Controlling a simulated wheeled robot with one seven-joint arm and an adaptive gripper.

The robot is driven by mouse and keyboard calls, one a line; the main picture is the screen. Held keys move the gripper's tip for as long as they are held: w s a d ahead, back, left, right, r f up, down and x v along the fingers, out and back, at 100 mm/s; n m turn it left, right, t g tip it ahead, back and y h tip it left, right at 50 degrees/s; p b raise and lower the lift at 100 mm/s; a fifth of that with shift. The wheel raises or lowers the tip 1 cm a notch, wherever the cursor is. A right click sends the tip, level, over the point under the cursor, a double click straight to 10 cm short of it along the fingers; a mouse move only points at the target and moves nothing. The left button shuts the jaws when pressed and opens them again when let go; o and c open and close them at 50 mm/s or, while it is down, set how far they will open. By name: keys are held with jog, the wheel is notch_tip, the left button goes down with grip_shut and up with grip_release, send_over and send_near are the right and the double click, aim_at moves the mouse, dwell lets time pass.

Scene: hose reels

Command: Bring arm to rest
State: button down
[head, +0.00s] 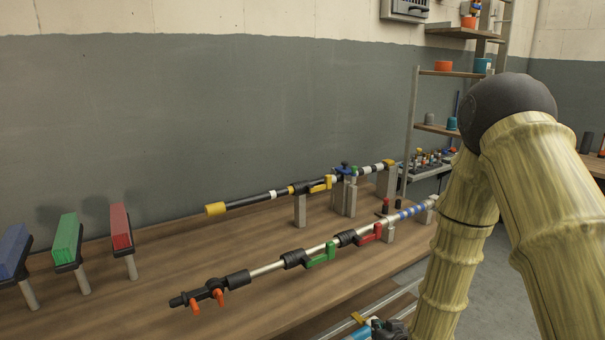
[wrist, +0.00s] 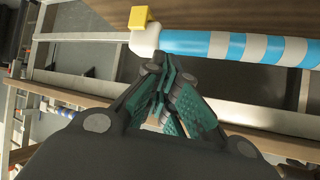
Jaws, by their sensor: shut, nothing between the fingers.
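My arm is bent, with pale wood-like links and a dark round joint, at the right of the head view. My gripper (wrist: 163,68) shows in the wrist view with its teal-padded fingers drawn together and nothing between them. Its tips are close to the white end piece (wrist: 145,38) of a blue and white striped pipe (wrist: 215,46); I cannot tell whether they touch. A yellow block (wrist: 139,17) sits on that end piece. In the head view, only a dark part of the gripper shows at the bottom edge.
A wooden bench (head: 140,290) runs along the grey wall. On it stand two long pipe assemblies, one with green (head: 321,255) and red (head: 370,233) handles, and blue, green and red blocks (head: 121,227) on stands. A shelf rack (head: 411,130) stands behind my arm.

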jog(key=s+f+g, duration=0.3)
jog(key=s+f, duration=0.4)
jog(key=s, duration=0.6)
jog(key=s+d+f+m+g+h, duration=0.1)
jog(key=s+f+g, duration=0.3)
jog(key=s, duration=1)
jog(key=s+d+f+g+h+p, duration=0.1)
jog(key=s+f+g, duration=0.3)
jog(key=s+f, duration=0.7)
jog(key=shift+s+d, duration=0.2)
jog(key=shift+s, duration=1)
jog(key=shift+f, duration=0.1)
